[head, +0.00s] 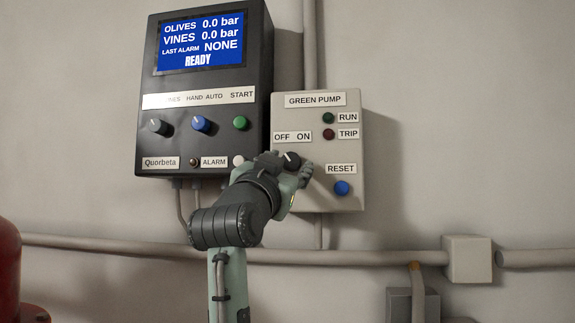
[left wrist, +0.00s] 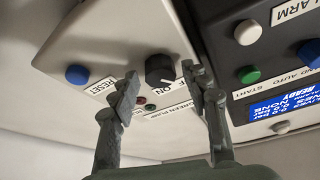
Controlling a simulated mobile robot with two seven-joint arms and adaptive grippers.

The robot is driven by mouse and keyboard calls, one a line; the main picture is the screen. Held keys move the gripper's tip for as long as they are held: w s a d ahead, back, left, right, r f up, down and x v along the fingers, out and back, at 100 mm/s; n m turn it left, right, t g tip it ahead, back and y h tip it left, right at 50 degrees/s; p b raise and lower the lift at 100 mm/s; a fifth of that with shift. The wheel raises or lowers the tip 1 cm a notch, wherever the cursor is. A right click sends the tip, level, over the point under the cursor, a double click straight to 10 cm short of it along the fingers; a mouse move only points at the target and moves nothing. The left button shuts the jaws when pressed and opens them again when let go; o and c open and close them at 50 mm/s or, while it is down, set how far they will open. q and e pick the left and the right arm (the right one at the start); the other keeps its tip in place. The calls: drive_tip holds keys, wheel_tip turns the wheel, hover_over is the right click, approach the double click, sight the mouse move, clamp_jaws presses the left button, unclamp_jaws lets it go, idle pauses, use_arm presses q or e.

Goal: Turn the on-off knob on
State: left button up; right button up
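The on-off knob (head: 292,159) is black and sits under the OFF and ON labels on the grey GREEN PUMP box (head: 349,187). Its white mark points up and left, toward the OFF side. My left gripper (head: 291,165) is at the knob and partly covers it in the head view. In the left wrist view, the picture is turned over and the knob (left wrist: 160,68) shows between the two open fingers (left wrist: 161,76). The right-hand finger is close to the knob; I cannot tell whether it touches. My right gripper is not in view.
A blue RESET button (head: 342,188) is low on the same box, right of the gripper. The dark controller (head: 257,60), with a READY screen, knobs and buttons, adjoins on the left. A pipe (head: 370,257) runs below. A red rounded object (head: 9,270) stands at lower left.

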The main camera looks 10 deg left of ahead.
use_arm(q)
drive_tip(key=c, duration=0.9)
drive_tip(key=shift+m, duration=0.5)
drive_tip(key=m+h, duration=0.1)
drive_tip(key=m, duration=0.1)
drive_tip(key=m+g+h, duration=0.1)
drive_tip(key=m, duration=0.1)
drive_tip(key=m+g+h, duration=0.1)
drive_tip(key=m, duration=0.2)
drive_tip(key=shift+a+r, duration=0.15)
drive_tip(key=shift+a, duration=0.15)
drive_tip(key=m+g, duration=0.1)
drive_tip(key=m, duration=0.1)
drive_tip(key=m+h, duration=0.1)
drive_tip(key=m, duration=0.2)
drive_tip(key=shift+r+g, duration=0.15)
drive_tip(key=shift+g, duration=0.25)
drive_tip(key=shift+m+g, duration=0.7)
drive_tip(key=shift+m, duration=1.3)
drive_tip(key=o, duration=1.1)
drive_tip(key=shift+r, duration=0.1)
drive_tip(key=shift+o, duration=0.2)
